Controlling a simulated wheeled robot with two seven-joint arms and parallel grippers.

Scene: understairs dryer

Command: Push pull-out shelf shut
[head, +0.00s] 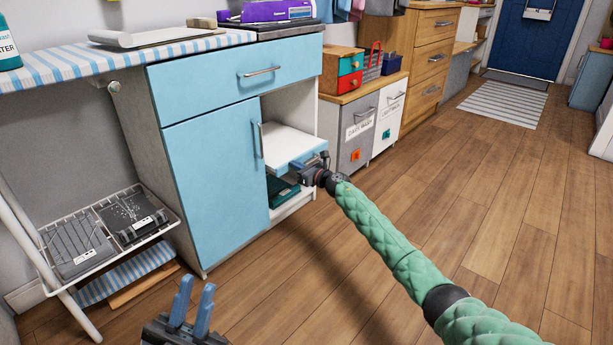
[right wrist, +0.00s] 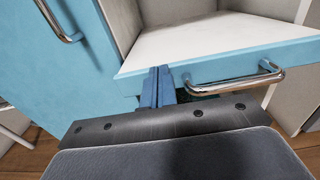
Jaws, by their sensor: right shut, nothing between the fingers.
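The pull-out shelf (head: 285,140) has a white top and a light blue front, and sits in the open compartment of the blue cabinet. It sticks out a little past the cabinet's face. In the right wrist view the shelf (right wrist: 215,42) shows its blue front and chrome handle (right wrist: 235,84). My right gripper (head: 318,164) is at the shelf front; its fingers (right wrist: 158,72) are shut and empty, left of the handle, at the front panel. Whether they touch it I cannot tell. My left gripper (head: 196,290) is open and empty, low in the head view, away from the cabinet.
The blue cabinet door (head: 215,165) beside the compartment is shut, as is the drawer (head: 240,75) above. A dark green item (head: 282,192) lies under the shelf. A wire rack (head: 110,225) stands at the left. Wooden floor (head: 470,215) is clear at the right.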

